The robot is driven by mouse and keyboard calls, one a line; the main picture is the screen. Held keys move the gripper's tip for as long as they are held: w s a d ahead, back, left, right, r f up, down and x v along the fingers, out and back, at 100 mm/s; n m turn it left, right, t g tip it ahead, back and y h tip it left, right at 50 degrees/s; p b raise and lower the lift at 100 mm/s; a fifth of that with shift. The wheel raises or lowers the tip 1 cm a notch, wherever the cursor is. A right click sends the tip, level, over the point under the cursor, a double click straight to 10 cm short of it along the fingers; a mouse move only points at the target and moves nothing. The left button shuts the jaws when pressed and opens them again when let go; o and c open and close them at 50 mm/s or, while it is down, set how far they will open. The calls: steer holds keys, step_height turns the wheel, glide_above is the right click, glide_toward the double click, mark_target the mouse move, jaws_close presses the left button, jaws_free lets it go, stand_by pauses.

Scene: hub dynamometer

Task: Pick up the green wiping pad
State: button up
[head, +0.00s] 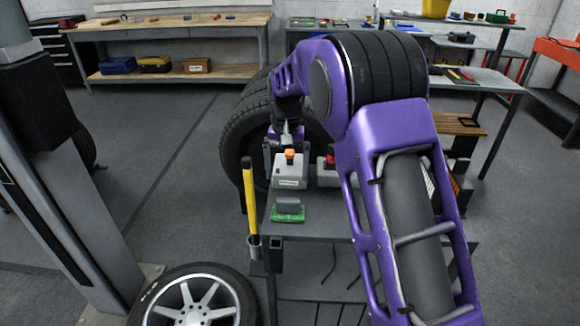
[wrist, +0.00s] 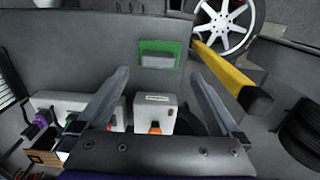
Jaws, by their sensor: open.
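The green wiping pad (head: 288,213) lies flat on the grey bench top, with a grey block-shaped grip on its upper side. It also shows in the wrist view (wrist: 159,55), upper middle. My gripper (wrist: 159,76) is open and empty, its two fingers spread wide. In the wrist view the pad appears between and just beyond the fingertips; they do not touch it. In the head view my gripper is beyond the pad, above the grey-white box with the orange button, and partly hidden by my arm.
The grey-white box with an orange button (head: 290,170) stands behind the pad. A second box with a red button (head: 329,172) is beside it. A yellow-handled tool (head: 250,196) stands upright at the bench's left edge. A wheel (head: 195,298) lies on the floor nearby.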

glide_above(288, 201)
steer(key=s, duration=0.1)
steer(key=f, duration=0.7)
steer(key=shift+a, duration=0.2)
steer(key=shift+w+d+f, duration=0.1)
steer(key=shift+w+f, duration=0.1)
steer(key=shift+f, duration=0.65)
steer(key=shift+w+f, duration=0.2)
steer(key=shift+f, duration=0.7)
steer(key=shift+w+d+f, duration=0.1)
steer(key=shift+w+f, duration=0.1)
steer(key=shift+f, duration=0.65)
steer(key=shift+c, duration=0.2)
